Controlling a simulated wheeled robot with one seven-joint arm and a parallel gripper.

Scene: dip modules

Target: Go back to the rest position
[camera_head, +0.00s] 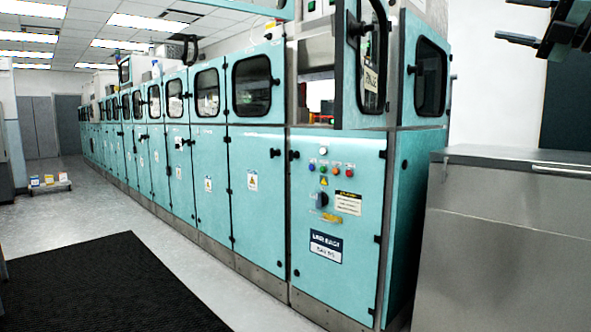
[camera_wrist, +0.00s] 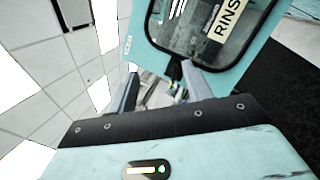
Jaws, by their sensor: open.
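My gripper (camera_head: 506,20) is at the upper right in the head view, raised in front of the pale wall and apart from the cabinets. Its two dark fingers point left. In the wrist view my gripper (camera_wrist: 160,88) shows two grey fingers spread apart, with nothing held between them. A teal door with a dark window (camera_wrist: 200,30) and a label reading "RINS" lies beyond the fingers in that view.
A long row of teal cabinets (camera_head: 205,170) runs along the aisle. The nearest module's upper door (camera_head: 344,100) stands open. A steel cabinet (camera_head: 505,240) stands at the right. A black mat (camera_head: 110,285) lies on the floor. A low cart (camera_head: 50,186) with small boxes stands far left.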

